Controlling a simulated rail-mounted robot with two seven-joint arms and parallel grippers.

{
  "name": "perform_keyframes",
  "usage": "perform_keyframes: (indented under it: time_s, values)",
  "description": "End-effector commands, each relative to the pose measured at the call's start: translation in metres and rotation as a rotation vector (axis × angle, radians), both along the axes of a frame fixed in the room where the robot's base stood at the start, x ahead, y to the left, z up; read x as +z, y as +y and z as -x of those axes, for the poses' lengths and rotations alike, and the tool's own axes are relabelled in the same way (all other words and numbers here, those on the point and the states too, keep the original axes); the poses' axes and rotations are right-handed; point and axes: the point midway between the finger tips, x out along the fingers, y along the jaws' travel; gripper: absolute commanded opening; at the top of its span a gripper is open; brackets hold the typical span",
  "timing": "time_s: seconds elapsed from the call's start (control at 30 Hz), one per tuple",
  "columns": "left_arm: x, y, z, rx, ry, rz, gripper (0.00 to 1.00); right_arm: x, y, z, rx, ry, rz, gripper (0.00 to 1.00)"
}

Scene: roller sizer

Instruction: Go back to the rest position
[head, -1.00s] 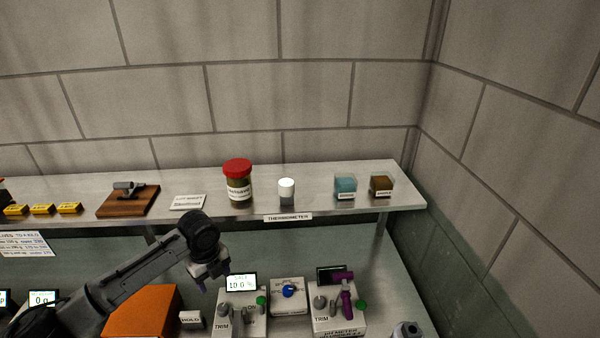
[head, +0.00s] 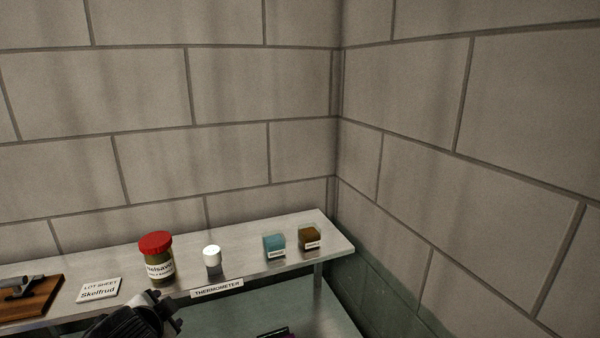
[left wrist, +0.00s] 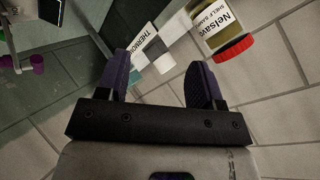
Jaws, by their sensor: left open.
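My left gripper (left wrist: 160,82) shows in the left wrist view with its two purple fingers spread apart and nothing between them. In the head view only part of my left arm shows at the bottom, in front of the shelf edge, and its fingertips cannot be made out. The red-lidded jar (head: 158,262) stands upright on the shelf; in the left wrist view the jar (left wrist: 226,32) is beyond the right finger, apart from it. The thermometer label (head: 217,288) is on the shelf's front edge. My right gripper is in neither current view.
The shelf (head: 240,265) runs along the wall. It bears a white-capped vial (head: 212,256), a teal cube (head: 274,246), a brown cube (head: 309,237), a lot sheet card (head: 99,290) and a wooden board (head: 40,300). A block wall (head: 230,90) closes the back and right.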

Motion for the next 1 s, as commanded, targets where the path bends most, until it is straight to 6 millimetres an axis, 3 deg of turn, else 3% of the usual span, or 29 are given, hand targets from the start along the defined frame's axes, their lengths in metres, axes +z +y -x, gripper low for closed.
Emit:
perform_keyframes:
  time_s: [0.03,0.13,0.27,0.37,0.57,0.83,1.0]
  values:
    - [-0.001,-0.015,0.011,-0.003,-0.049,0.050,0.61,0.000,0.000,0.000,0.000,0.000,0.000,0.00]
    - [-0.003,-0.031,0.030,0.006,-0.126,0.134,0.61,0.000,0.000,0.000,0.001,0.000,0.001,0.00]
    - [-0.020,-0.044,0.061,0.022,-0.176,0.230,0.61,0.000,-0.001,0.000,0.003,0.000,0.004,0.00]
    - [-0.043,-0.047,0.089,0.053,-0.179,0.303,0.61,0.000,-0.002,0.000,0.004,0.000,0.007,0.00]
    - [-0.107,-0.043,0.149,0.154,-0.086,0.436,0.61,0.000,-0.003,0.000,0.008,0.000,0.012,0.00]
    - [-0.217,-0.040,0.244,0.321,0.196,0.550,0.61,0.000,-0.003,0.000,0.008,0.000,0.012,0.00]
    - [-0.266,-0.045,0.300,0.394,0.358,0.569,0.61,0.000,-0.003,0.000,0.005,0.001,0.009,0.00]
